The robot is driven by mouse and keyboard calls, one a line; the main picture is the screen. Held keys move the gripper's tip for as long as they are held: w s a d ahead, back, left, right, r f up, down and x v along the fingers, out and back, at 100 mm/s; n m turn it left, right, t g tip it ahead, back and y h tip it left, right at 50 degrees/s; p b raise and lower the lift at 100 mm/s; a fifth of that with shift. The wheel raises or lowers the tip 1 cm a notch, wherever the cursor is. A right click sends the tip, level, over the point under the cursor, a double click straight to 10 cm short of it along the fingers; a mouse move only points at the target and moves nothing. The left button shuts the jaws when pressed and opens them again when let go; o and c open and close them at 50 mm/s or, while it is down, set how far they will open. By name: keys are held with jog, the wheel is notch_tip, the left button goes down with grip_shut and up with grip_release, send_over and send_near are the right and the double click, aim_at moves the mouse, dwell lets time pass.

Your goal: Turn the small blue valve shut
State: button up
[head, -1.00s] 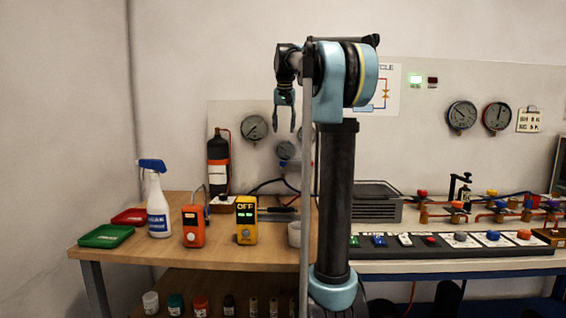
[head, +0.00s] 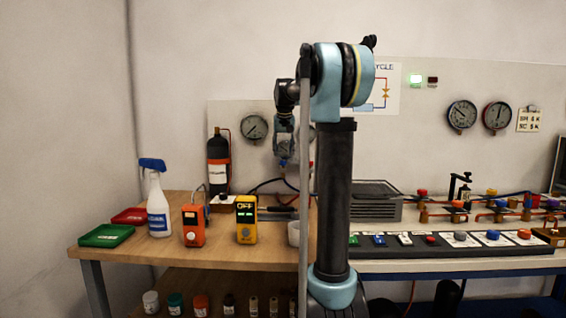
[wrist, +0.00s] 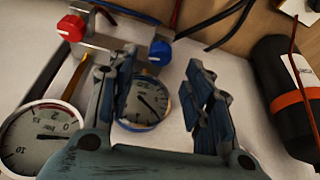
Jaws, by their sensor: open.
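The small blue valve knob (wrist: 160,53) sits on a grey metal manifold (wrist: 105,45) in the wrist view. A red knob (wrist: 70,28) is on the same manifold to its left. My gripper (wrist: 162,64) is open and empty. In the wrist view the blue knob shows between its two fingertips, closer to the left finger; I cannot tell how far beyond the tips it is, and no contact shows. In the head view my gripper (head: 284,160) hangs in front of the wall gauges, fingers down, and the blue valve is too small and covered to make out.
A gauge (wrist: 142,103) lies between the fingers in the wrist view, with a larger gauge (wrist: 40,137) at lower left. A black cylinder (wrist: 290,95) stands at right, with hoses above. The bench (head: 150,245) holds a spray bottle (head: 157,205) and two meters.

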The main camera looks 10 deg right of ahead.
aim_at(283, 163)
jog(key=shift+x, duration=2.75)
jog(key=c, duration=1.1)
